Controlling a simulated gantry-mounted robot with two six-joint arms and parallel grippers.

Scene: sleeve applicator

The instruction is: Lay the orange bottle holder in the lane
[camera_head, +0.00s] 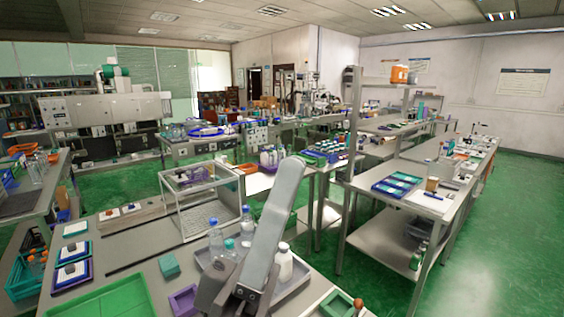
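I cannot pick out the orange bottle holder for certain. A small low orange tray-like thing (247,168) lies on the bench behind the clear box, near several white bottles. My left gripper (236,296) is low in the middle of the view, over the near bench beside a grey tray. My pale grey arm link rises above it and hides part of the tray. Its fingertips are not clear. My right gripper is not in view.
The grey tray (300,284) holds a white bottle (284,262) and blue-capped bottles (216,240). Teal crates stand at far left.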

